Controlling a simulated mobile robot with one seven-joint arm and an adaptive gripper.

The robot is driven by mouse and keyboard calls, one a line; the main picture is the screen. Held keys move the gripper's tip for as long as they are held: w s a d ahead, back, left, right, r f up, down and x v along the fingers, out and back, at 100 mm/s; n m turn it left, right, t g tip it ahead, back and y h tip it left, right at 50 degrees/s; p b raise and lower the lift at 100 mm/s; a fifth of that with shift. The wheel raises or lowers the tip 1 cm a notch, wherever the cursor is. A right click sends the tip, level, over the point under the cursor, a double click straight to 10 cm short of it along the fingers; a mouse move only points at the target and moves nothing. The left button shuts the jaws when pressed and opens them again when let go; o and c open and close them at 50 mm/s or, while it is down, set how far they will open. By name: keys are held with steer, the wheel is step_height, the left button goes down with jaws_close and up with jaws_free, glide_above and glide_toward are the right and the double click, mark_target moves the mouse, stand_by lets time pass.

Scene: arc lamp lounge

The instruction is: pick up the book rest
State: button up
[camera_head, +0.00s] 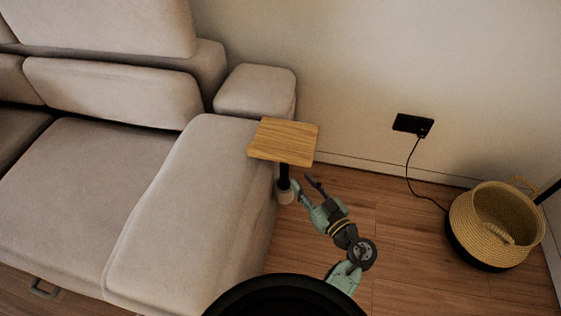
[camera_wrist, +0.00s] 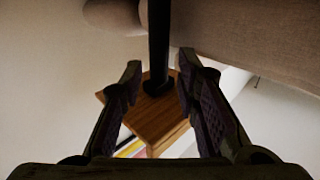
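My gripper (camera_head: 303,184) is open, low and just to the right of the post, below the level of the top. In the wrist view the black post (camera_wrist: 158,40) shows between and beyond the open fingers (camera_wrist: 160,64), with a gap on both sides. The wooden top (camera_wrist: 155,118) shows below the post there, partly behind the fingers. Contact is not visible.
A beige sofa (camera_head: 190,220) fills the left, close to the book rest. A wall is behind. A black wall device (camera_head: 413,124) with a hanging cable is at right, near a woven basket (camera_head: 490,225) on the floor. Wooden floor (camera_head: 400,260) is clear between.

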mark_target(284, 171)
steer(key=x, duration=0.9)
steer(key=shift+w+f, duration=0.15)
steer(key=shift+f, duration=0.3)
jaws_close()
